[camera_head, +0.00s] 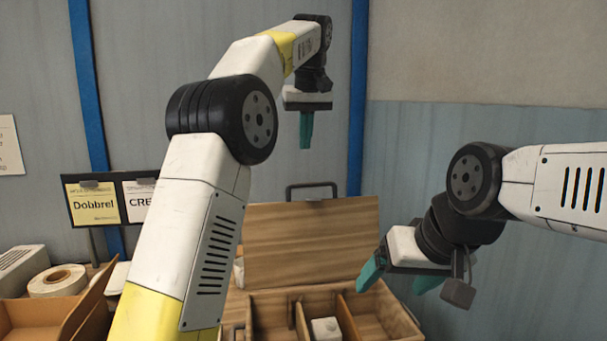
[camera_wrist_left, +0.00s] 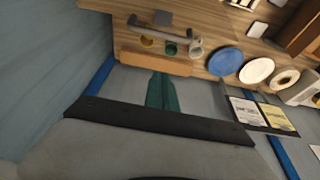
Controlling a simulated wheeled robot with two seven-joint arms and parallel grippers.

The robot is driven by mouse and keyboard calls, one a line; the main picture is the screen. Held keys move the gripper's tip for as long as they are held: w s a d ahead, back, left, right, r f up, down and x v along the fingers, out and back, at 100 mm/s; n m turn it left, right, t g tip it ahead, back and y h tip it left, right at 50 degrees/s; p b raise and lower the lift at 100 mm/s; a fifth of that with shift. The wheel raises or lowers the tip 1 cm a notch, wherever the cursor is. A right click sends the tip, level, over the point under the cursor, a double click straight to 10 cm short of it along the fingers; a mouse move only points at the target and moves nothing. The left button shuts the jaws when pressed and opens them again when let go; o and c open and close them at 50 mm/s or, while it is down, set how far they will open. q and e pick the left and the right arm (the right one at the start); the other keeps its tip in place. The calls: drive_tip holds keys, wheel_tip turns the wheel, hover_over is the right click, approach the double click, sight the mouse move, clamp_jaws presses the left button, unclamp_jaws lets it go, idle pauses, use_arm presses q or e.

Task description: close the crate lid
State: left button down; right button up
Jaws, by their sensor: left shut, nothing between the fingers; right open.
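The wooden crate (camera_head: 262,318) stands at the bottom middle of the head view, with dividers inside. Its lid (camera_head: 310,243) is open, standing raised at the back, with a dark handle (camera_head: 312,186) on its top edge. My left gripper (camera_head: 306,142) is shut and empty, pointing down above the lid's handle and apart from it. Its teal fingers also show in the left wrist view (camera_wrist_left: 161,92), with a wooden edge, probably the lid (camera_wrist_left: 155,64), beyond them. My right gripper (camera_head: 400,280) is open and empty, above the crate's right side. My left arm hides part of the crate's left surroundings.
A pale block (camera_head: 325,328) sits in the crate. A tape roll (camera_head: 58,281), an open box (camera_head: 40,318) and a sign (camera_head: 95,203) are at the left. The left wrist view shows a blue plate (camera_wrist_left: 224,62) and a white plate (camera_wrist_left: 257,70). A wall stands behind.

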use_arm(q)
wheel_tip(320, 180, down, 9)
drive_tip(key=shift+s+d+f, duration=0.2)
drive_tip(key=shift+s, duration=0.2)
idle(0.4)
